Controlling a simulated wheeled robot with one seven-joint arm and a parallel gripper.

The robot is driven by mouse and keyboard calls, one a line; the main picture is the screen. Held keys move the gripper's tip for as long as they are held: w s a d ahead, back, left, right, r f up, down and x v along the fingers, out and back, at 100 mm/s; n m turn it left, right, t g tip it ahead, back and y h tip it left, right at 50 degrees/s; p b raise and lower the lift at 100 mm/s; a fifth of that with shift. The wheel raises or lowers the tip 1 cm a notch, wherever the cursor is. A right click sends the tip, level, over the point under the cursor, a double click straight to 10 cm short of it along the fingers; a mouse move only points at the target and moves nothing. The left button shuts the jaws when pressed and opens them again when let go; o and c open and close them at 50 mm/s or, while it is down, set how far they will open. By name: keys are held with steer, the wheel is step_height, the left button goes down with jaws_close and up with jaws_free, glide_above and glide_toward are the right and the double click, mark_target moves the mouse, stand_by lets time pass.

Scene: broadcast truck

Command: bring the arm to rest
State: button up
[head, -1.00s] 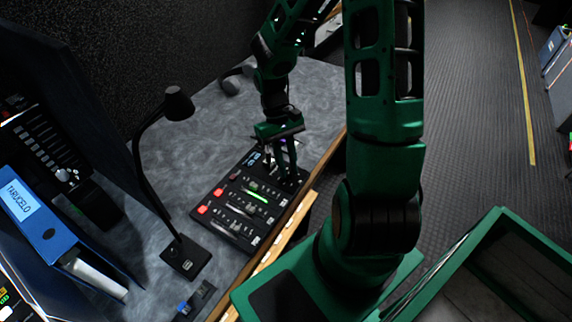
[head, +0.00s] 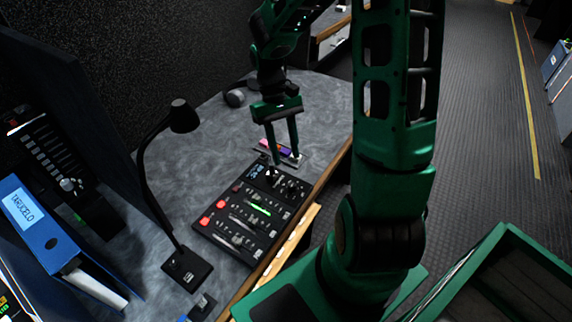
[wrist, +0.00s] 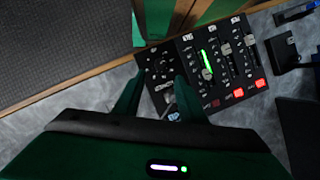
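My green gripper (head: 286,158) hangs above the far end of a black control panel (head: 246,212) on the grey desk. Its two fingers point down and are spread apart, with nothing visible between them. In the wrist view my gripper (wrist: 157,85) also shows its fingers apart, over the panel (wrist: 207,65). The panel has red buttons, sliders and a green lit strip. I cannot tell exactly how high the fingertips are above it.
A black desk lamp (head: 147,170) stands left of the panel. A blue binder (head: 45,235) is at the left. A small object with coloured marks (head: 279,147) lies behind the gripper. The wooden desk edge (head: 325,180) runs along the right, with open floor (head: 480,110) beyond.

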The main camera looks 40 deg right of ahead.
steer(key=shift+v, duration=0.85)
steer(key=s+d+r+m+t, duration=0.2)
steer(key=s+r, duration=0.3)
steer(key=s, duration=0.4)
steer(key=s+d+r+m+t, duration=0.2)
steer(key=s+r, duration=0.3)
steer(key=s, duration=0.5)
steer(key=shift+d+r+m+t, duration=0.3)
steer(key=shift+d+r+m, duration=0.1)
steer(key=shift+d, duration=0.4)
